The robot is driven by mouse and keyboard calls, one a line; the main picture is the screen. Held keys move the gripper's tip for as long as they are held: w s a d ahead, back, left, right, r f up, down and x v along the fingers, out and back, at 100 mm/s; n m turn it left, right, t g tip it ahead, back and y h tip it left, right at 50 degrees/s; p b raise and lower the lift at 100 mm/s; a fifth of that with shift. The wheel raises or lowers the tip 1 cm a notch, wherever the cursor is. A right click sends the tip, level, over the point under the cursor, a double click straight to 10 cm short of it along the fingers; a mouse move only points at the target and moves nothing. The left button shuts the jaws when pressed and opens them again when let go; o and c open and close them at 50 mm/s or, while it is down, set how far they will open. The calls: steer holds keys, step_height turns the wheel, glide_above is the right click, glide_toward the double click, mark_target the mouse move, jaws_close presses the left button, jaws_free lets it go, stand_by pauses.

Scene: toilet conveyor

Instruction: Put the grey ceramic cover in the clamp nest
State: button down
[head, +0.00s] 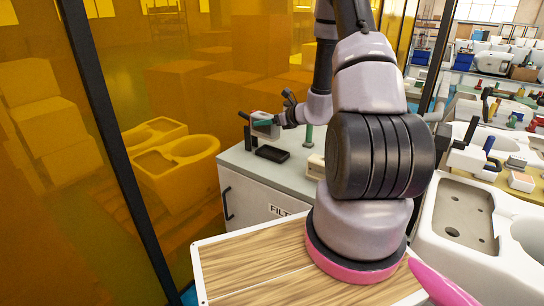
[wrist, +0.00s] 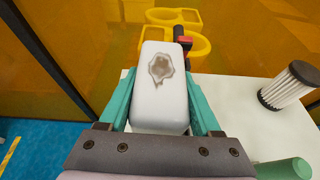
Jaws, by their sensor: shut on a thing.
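My gripper (wrist: 160,84) is shut on a pale grey-white block with rounded edges, which I take for the grey ceramic cover (wrist: 158,112). A teal finger presses on each side of it, and a brown, jagged patch marks its face. In the head view my gripper (head: 266,129) is over the far part of a grey-topped cabinet (head: 240,158). The clamp nest is not clearly seen. A black upright part (head: 246,136) and a flat black piece (head: 272,154) are near the gripper. A red and black part (wrist: 183,38) shows behind the held cover in the wrist view.
A white pleated filter (wrist: 289,86) and a green cylinder (wrist: 286,169) are right of the gripper on the white top. Amber panels (head: 150,80) close off the left. A wood-topped board (head: 250,272) is in front. White ceramic basins (head: 455,215) stand at the right.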

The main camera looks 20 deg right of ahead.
steer(key=d, duration=0.1)
steer(key=w+d, duration=0.1)
steer(key=d, duration=0.1)
steer(key=shift+w+r, duration=0.25)
steer(key=shift+w, duration=0.05)
steer(key=f, duration=1)
steer(key=shift+w+d, duration=0.1)
steer(key=shift+d, duration=0.15)
steer(key=shift+n, duration=0.3)
steer(key=shift+f, duration=0.15)
steer(key=shift+c, duration=0.4)
jaws_free()
